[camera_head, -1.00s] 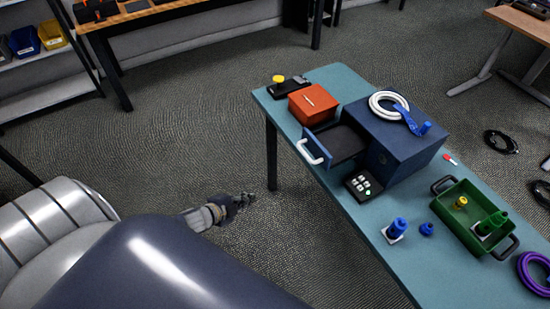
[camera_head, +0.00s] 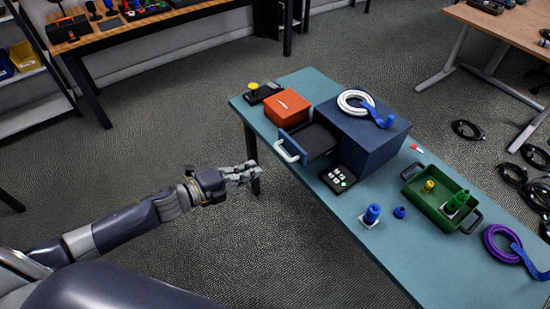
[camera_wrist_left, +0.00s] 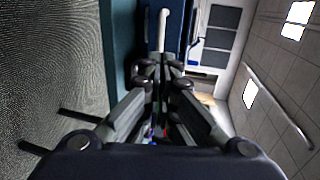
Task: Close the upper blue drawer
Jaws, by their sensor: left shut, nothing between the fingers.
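The blue cabinet (camera_head: 375,140) stands on the teal table. Its upper drawer (camera_head: 307,141) is pulled open toward the table's left edge, with a dark interior and a white bar handle (camera_head: 290,151) on its front. My left gripper (camera_head: 256,172) is shut and empty, in the air off the table's left edge, a short way in front of the handle and apart from it in the head view. In the left wrist view, a white bar that looks like the handle (camera_wrist_left: 163,28) stands just beyond the fingertips (camera_wrist_left: 161,65). My right gripper is in neither view.
An orange box (camera_head: 288,115) sits behind the drawer, and a black keypad (camera_head: 338,178) in front. A white cable coil (camera_head: 355,102) lies on the cabinet. A green tray (camera_head: 420,191) and blue connectors (camera_head: 371,215) are to the right.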

